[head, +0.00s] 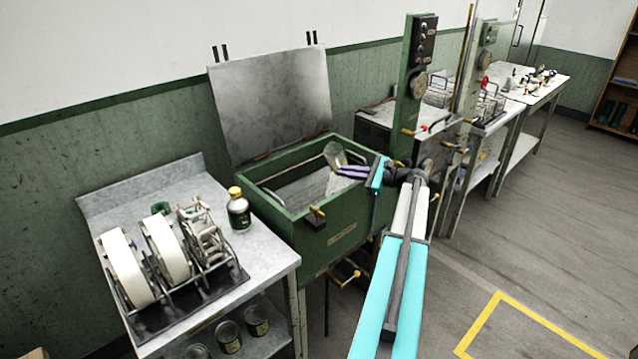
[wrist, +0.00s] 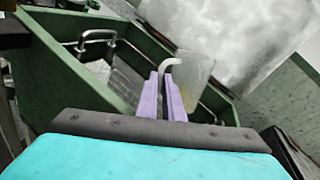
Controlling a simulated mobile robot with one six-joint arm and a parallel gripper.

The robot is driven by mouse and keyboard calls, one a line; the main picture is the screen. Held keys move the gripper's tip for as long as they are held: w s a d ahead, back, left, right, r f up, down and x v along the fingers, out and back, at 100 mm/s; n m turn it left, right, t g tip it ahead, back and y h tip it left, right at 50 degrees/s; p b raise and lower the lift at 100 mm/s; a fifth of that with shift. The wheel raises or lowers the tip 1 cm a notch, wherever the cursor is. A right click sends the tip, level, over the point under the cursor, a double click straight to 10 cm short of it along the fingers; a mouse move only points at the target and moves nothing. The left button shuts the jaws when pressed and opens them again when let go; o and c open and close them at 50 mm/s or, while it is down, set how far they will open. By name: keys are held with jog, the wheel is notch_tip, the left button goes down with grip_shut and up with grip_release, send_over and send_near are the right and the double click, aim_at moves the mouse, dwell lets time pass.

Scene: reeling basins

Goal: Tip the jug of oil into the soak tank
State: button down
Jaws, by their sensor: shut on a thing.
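The jug (head: 334,154) is clear and glassy, and it is held above the far right part of the soak tank. It looks tilted in the head view; I cannot tell how much oil is in it. In the wrist view the jug (wrist: 196,72) is see-through, with its pale handle between my fingers. My gripper (head: 343,172) has purple fingers, shut on the jug; they also show in the wrist view (wrist: 168,92). The soak tank (head: 325,243) is a green open box with its grey lid raised behind it. No stream of oil is visible.
A steel table (head: 262,252) on the left holds reels and a dark bottle (head: 238,210) with a yellow cap. A green post (head: 411,95) with controls stands close right of the tank, near my arm. Open floor lies to the right.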

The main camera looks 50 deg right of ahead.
jog(key=n+h+b, duration=0.1)
jog(key=n+b, duration=0.1)
jog(key=b, duration=0.1)
jog(key=a+n+g+h+b, duration=0.1)
jog(key=n+b, duration=0.1)
jog(key=b, duration=0.1)
jog(key=n+g+h+b, duration=0.1)
jog(key=n+b, duration=0.1)
jog(key=b, duration=0.2)
jog(key=shift+a+f+h, duration=0.1)
jog(key=shift+a+h, duration=0.05)
jog(key=shift+h, duration=0.25)
jog(key=shift+f+b, duration=0.2)
jog(key=shift+b, duration=0.45)
jog(key=shift+r+n+h+b, duration=0.35)
jog(key=shift+n+h+b, duration=0.4)
jog(key=shift+b, duration=0.35)
jog(key=shift+d+f+n, duration=0.15)
jog(key=shift+d+n, duration=0.1)
jog(key=shift+f+n+h+b, duration=0.2)
jog(key=shift+n+h+b, duration=0.15)
jog(key=shift+b, duration=0.25)
jog(key=shift+a+r+n+h+b, duration=0.15)
jog(key=shift+r+n+h+b, duration=0.2)
jog(key=shift+n, duration=0.2)
